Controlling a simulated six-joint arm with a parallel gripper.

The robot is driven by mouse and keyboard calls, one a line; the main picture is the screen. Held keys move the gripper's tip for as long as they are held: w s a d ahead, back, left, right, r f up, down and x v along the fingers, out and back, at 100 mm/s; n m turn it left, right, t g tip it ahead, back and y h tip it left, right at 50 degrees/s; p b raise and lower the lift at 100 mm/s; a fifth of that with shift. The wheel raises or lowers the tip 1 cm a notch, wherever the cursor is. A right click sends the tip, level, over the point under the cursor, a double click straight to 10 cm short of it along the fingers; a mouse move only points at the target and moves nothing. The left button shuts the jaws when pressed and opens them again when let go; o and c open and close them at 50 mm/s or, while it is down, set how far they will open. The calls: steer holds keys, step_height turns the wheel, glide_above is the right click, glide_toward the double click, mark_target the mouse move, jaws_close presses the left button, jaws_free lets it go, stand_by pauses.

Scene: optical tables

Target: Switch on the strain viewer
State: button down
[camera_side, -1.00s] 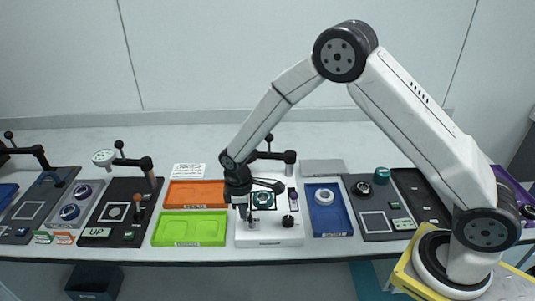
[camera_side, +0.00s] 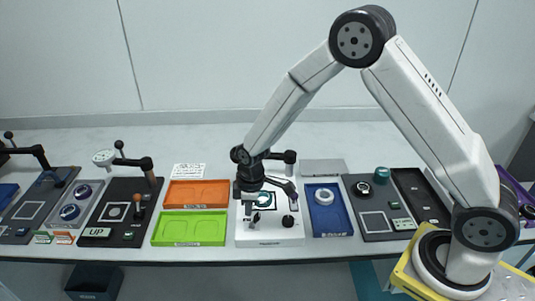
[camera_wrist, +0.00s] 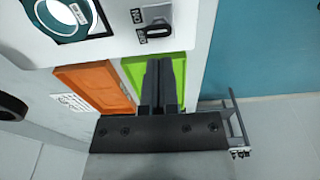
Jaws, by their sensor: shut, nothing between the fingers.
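The strain viewer seems to be the white unit (camera_side: 270,236) in the middle of the bench, with a round dark-ringed stage (camera_side: 264,200) on top. Its black switch (camera_wrist: 155,31), with ON and OFF labels beside it, shows in the wrist view; I cannot tell for certain which label it is set to. My gripper (camera_wrist: 159,64) is shut and empty, held above the unit's left part, apart from the switch in the wrist view.
A green tray (camera_side: 188,241) and an orange tray (camera_side: 197,183) lie left of the unit. A blue tray (camera_side: 333,222) with a white ring is at its right. A dark post with a horizontal arm (camera_side: 283,156) stands behind it. Dark panels with fittings fill both ends.

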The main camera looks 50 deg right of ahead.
steer(key=shift+r, duration=0.4)
stand_by(0.3)
steer(key=s+d+r, duration=0.3)
steer(key=r, duration=0.5)
steer(key=shift+r, duration=0.3)
stand_by(0.5)
stand_by(0.3)
steer(key=s+d+r+m+t, duration=0.1)
steer(key=s+d+m, duration=0.3)
steer(key=s+m, duration=0.5)
steer(key=shift+s+d+r+t+h, duration=0.2)
steer(key=shift+s+r+t+h, duration=0.3)
steer(key=shift+s, duration=1.7)
